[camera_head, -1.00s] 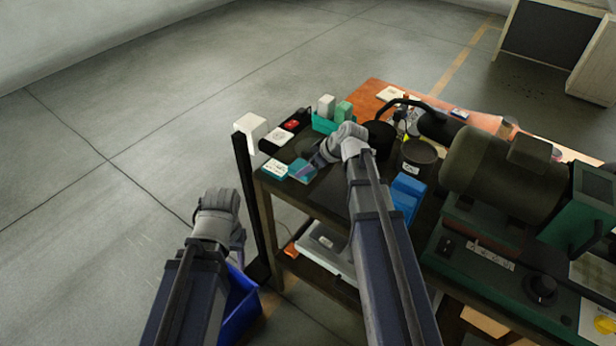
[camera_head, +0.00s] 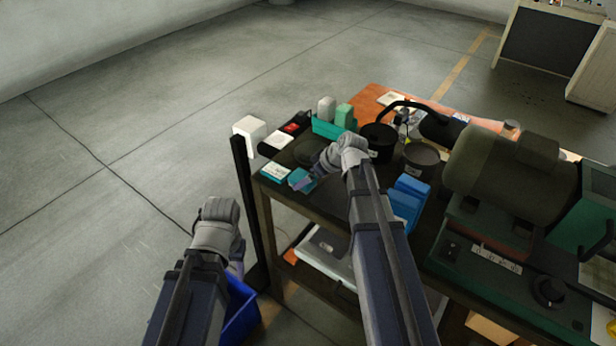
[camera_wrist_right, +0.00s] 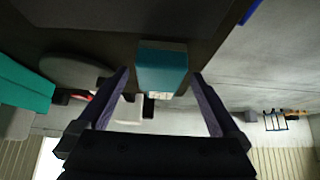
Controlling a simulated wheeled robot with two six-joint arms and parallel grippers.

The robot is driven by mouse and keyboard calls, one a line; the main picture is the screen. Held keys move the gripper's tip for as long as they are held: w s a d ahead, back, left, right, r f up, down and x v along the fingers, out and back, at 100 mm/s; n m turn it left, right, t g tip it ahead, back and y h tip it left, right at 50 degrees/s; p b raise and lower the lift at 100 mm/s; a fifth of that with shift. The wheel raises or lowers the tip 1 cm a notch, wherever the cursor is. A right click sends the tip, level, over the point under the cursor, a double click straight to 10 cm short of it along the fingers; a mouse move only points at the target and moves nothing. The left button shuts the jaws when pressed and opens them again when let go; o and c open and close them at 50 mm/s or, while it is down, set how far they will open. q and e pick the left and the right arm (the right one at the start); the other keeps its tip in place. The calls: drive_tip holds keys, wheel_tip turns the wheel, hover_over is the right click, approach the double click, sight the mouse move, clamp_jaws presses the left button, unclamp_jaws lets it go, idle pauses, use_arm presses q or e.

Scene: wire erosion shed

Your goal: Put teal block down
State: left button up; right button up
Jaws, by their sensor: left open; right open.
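The teal block (camera_head: 297,179) lies on the near left corner of the dark bench top. In the right wrist view the teal block (camera_wrist_right: 162,68) shows between the two purple fingertips, with a gap on each side. My right gripper (camera_wrist_right: 160,76) is open around its near end; in the head view the right gripper (camera_head: 308,182) reaches down beside it and partly covers it. My left gripper (camera_head: 238,262) hangs low at the left, away from the bench, above a blue bin; its fingers are mostly hidden by the wrist.
A dark post (camera_head: 247,205) stands at the bench's left edge. The blue bin (camera_head: 240,308) is below.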

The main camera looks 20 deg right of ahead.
drive_tip(key=shift+s+r+p, duration=0.1)
drive_tip(key=shift+r+p, duration=0.3)
drive_tip(key=shift+p, duration=0.05)
drive_tip(key=p+v, duration=0.9)
drive_tip(key=v, duration=0.2)
drive_tip(key=shift+s+d, duration=0.2)
drive_tip(key=s+a+f+m+g+h, duration=0.2)
drive_tip(key=s+a+g+h, duration=0.1)
drive_tip(key=s+a, duration=0.5)
drive_tip(key=s+a+f+m+g+h, duration=0.1)
drive_tip(key=s+a+g+h, duration=0.1)
drive_tip(key=s+a, duration=0.7)
drive_tip(key=shift+a+f+m+g+h, duration=0.4)
drive_tip(key=shift+a+g, duration=0.1)
drive_tip(key=shift+a, duration=0.45)
drive_tip(key=shift+f, duration=0.1)
